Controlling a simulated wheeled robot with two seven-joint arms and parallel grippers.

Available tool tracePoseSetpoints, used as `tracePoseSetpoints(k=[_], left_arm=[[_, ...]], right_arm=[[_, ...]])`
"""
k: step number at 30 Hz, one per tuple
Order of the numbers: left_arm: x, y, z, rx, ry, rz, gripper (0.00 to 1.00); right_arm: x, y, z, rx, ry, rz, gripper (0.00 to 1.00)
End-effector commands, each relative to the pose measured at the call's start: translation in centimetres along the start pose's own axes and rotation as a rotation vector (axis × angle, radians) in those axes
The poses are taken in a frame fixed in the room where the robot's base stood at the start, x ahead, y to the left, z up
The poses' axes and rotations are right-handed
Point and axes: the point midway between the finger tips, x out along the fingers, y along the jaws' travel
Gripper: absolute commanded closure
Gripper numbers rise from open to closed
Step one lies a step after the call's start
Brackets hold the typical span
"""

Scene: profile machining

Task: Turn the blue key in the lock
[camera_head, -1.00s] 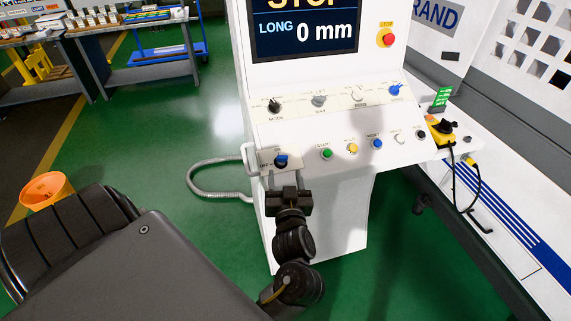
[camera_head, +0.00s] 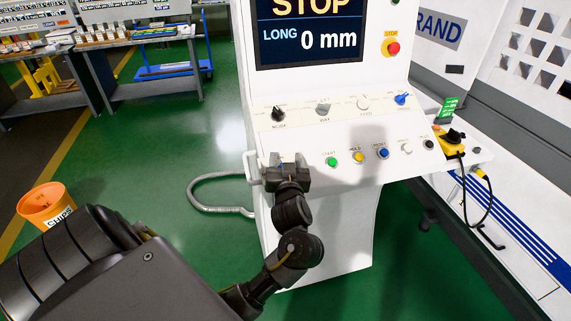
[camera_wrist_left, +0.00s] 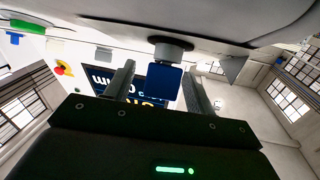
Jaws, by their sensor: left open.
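The blue key (camera_wrist_left: 167,83) sits in a round grey lock (camera_wrist_left: 170,48) on the pale panel, seen in the left wrist view. My left gripper (camera_wrist_left: 158,68) is open, with one finger on either side of the key. A gap shows between the key and each finger, so the key is not clamped. In the head view my left gripper (camera_head: 286,160) is at the lower left corner of the white control console (camera_head: 330,230) and hides the key and lock. My right gripper is not in view.
Close by on the console are a white handle (camera_head: 252,168), a green button (camera_head: 331,162) and a black mode knob (camera_head: 278,114). A display (camera_head: 308,35) is above. An orange bin (camera_head: 46,206) stands on the green floor at left.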

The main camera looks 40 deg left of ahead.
Motion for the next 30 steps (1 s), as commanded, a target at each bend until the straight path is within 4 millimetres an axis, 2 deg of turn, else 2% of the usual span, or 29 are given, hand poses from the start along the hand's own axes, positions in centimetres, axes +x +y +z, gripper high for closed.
tracePoseSetpoints(k=[2, 12, 14, 23, 30], left_arm=[[0.0, 0.0, 0.0, 0.000, 0.000, 0.000, 0.47], [-0.1, 0.0, 0.0, 0.000, 0.000, 0.001, 0.91], [-0.1, 0.0, 0.0, 0.000, 0.000, 0.001, 0.96], [-0.1, 0.1, -0.2, 0.097, 0.000, 0.174, 0.96], [-0.1, 0.5, 0.1, 0.140, -0.002, 0.270, 0.97]], right_arm=[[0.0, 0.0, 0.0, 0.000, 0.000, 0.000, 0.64], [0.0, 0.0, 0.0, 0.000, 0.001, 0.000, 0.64], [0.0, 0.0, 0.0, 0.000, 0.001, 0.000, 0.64], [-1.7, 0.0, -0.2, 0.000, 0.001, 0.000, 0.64], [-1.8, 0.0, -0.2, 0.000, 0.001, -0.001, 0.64]])
